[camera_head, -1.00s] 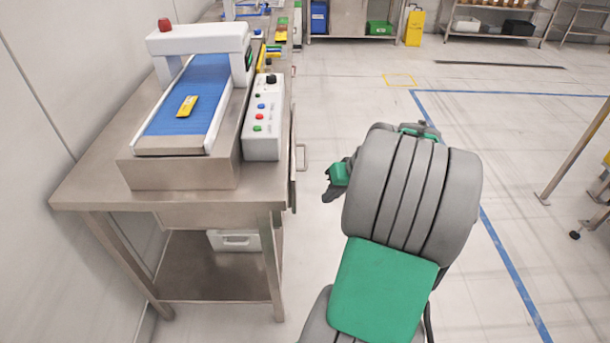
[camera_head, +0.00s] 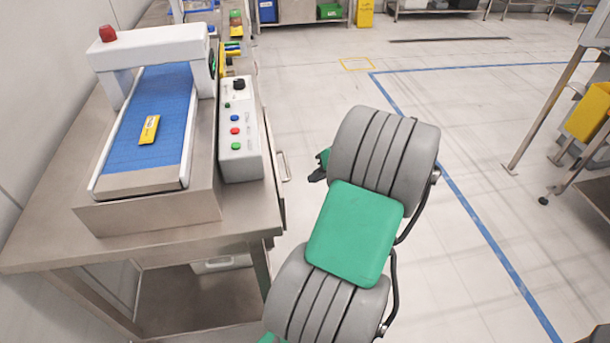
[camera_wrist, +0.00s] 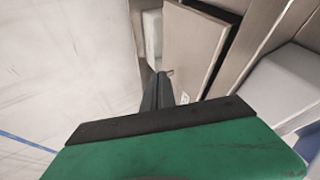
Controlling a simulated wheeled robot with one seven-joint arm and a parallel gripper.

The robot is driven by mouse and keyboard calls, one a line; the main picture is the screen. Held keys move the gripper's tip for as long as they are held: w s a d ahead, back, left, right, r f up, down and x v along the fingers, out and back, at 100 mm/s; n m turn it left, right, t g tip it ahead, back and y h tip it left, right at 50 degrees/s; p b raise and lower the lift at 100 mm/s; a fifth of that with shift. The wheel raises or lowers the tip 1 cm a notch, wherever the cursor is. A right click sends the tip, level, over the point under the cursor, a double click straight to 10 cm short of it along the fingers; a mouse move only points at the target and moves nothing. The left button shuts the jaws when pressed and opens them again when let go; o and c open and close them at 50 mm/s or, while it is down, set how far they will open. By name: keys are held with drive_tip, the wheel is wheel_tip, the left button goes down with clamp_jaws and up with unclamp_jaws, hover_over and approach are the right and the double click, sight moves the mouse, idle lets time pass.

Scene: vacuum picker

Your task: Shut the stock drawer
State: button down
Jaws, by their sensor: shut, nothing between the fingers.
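The stock drawer shows in the head view as a thin steel front with a bar handle (camera_head: 284,167) on the right side of the steel table. In the wrist view a flat beige-grey panel (camera_wrist: 195,45), which looks like the drawer front, stands out with a dark gap behind it. My gripper (camera_head: 318,174) is mostly hidden behind my arm in the head view, just right of the handle. In the wrist view its dark fingers (camera_wrist: 158,84) are shut and empty, close to the panel's lower left edge. I cannot tell whether they touch it.
The steel table (camera_head: 40,240) carries a conveyor (camera_head: 115,155) with a yellow packet (camera_head: 149,129), and a control box (camera_head: 240,150) with buttons. A white bin (camera_head: 220,264) sits on its lower shelf. Clear floor lies right of my arm, with a steel-legged stand (camera_head: 545,120) beyond.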

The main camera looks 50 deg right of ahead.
drive_tip(key=w+a+f, duration=0.4)
drive_tip(key=w+f, duration=0.2)
drive_tip(key=shift+w+a, duration=0.15)
drive_tip(key=shift+w, duration=0.1)
